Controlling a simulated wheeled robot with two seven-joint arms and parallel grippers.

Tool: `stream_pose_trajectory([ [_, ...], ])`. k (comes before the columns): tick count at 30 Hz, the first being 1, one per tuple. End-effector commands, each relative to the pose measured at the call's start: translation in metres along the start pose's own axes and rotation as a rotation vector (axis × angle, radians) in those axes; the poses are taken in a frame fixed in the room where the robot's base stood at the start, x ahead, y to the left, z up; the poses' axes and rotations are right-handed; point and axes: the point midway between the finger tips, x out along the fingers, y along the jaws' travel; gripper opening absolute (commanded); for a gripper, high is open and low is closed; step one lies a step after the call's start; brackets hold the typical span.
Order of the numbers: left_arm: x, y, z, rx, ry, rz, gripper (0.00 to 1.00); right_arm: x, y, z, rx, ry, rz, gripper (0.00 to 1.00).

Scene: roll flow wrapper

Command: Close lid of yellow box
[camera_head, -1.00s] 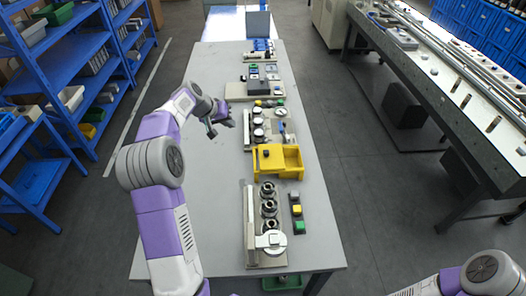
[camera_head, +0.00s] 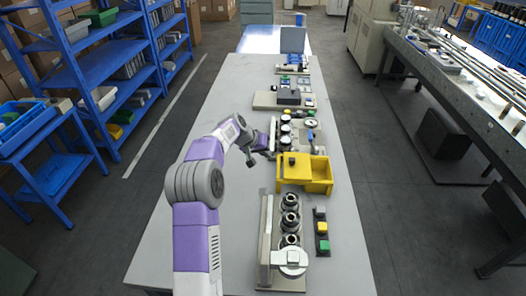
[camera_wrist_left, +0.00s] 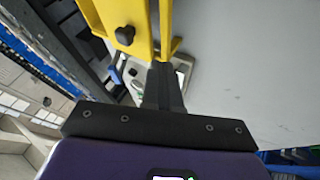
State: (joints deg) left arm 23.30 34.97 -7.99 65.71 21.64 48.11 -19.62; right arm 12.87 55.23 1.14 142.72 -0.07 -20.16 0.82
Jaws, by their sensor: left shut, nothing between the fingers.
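The yellow box (camera_head: 318,184) stands on the table, right of my left gripper. A flat yellow part with a black knob (camera_head: 292,160) is at its left end, and the right part is open on top. The left wrist view shows the yellow box (camera_wrist_left: 148,14) at the top with the black knob (camera_wrist_left: 124,35). My left gripper (camera_head: 270,153) is shut and empty, just left of and behind the box in the head view. Its fingers (camera_wrist_left: 164,72) point toward the yellow part, and contact cannot be told. My right gripper is not in view.
The grey table (camera_head: 215,120) is bare on its left side. A fixture with black rings (camera_head: 289,222) stands in front of the box, beside a strip of coloured buttons (camera_head: 322,230). A fixture with dials (camera_head: 308,124) stands behind it.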

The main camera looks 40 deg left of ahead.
Motion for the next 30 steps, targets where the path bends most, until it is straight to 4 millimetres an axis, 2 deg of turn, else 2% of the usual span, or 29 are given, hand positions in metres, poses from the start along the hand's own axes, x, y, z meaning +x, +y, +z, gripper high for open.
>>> stream_pose_trajectory([
  [1,0.015,0.000,0.001,0.001,-0.003,0.001,0.00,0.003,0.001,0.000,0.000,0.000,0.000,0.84],
  [6,0.049,0.000,0.001,0.000,-0.001,0.001,0.00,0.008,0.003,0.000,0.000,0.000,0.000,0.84],
  [9,0.055,0.017,0.000,0.004,0.000,0.003,0.00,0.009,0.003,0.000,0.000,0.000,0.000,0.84],
  [15,0.062,0.033,0.000,0.002,0.001,0.002,0.00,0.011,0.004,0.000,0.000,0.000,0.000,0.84],
  [30,0.063,0.035,0.000,-0.008,0.005,-0.004,0.00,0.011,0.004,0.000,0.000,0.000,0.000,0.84],
])
